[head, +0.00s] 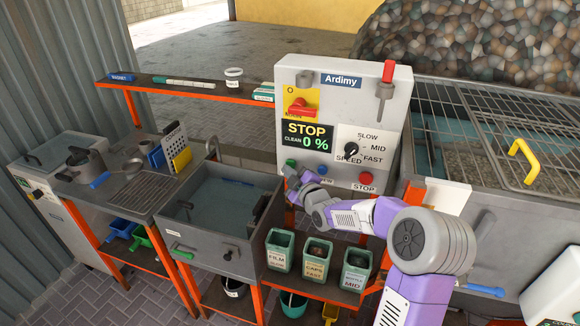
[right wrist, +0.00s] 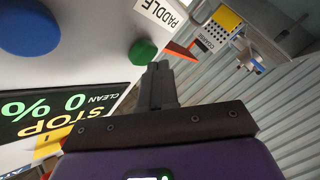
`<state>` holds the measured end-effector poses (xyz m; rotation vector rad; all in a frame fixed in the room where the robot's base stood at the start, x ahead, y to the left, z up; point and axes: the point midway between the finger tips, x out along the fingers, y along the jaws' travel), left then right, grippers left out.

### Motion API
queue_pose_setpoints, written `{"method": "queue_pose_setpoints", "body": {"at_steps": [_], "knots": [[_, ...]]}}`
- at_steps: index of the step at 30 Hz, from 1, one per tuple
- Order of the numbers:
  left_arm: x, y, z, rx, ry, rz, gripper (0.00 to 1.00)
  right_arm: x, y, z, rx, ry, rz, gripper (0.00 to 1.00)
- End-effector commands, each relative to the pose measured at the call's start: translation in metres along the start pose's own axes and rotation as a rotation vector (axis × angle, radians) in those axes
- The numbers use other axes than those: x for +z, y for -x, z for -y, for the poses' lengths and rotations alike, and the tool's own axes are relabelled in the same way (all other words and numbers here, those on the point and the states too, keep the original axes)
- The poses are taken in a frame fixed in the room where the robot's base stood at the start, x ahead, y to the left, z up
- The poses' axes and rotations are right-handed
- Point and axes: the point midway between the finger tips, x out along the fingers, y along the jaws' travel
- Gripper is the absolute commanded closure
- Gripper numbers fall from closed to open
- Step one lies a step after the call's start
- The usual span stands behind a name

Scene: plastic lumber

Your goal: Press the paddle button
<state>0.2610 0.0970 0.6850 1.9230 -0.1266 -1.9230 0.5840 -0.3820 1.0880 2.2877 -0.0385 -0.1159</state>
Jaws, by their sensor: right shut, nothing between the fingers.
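The grey control panel (head: 345,80) stands upright with a display (head: 307,136) reading STOP, CLEAN 0 %. In the right wrist view a round green button (right wrist: 143,51) sits beside the label PADDLE (right wrist: 160,12). The green button (head: 291,163) also shows at the panel's lower left in the head view. My right gripper (head: 290,176) is at the panel's lower left, just below the green button. Its dark fingers (right wrist: 158,72) are shut and empty, with tips close to the button. I cannot tell whether they touch it. My left gripper is out of view.
A blue button (head: 322,169) and a red button (head: 365,178) are on the same panel, with a speed knob (head: 351,150) above. A water basin (head: 220,205) is to the left. Several labelled green bins (head: 280,252) stand on a shelf below.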

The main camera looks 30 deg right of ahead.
Motion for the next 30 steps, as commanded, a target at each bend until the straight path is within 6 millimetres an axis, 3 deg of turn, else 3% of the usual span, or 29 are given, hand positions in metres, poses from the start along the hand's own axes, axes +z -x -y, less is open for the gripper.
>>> {"method": "queue_pose_setpoints", "body": {"at_steps": [30], "knots": [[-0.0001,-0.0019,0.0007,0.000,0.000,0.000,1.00,0.0055,-0.0071,-0.0057,0.001,0.000,0.000,1.00]]}}
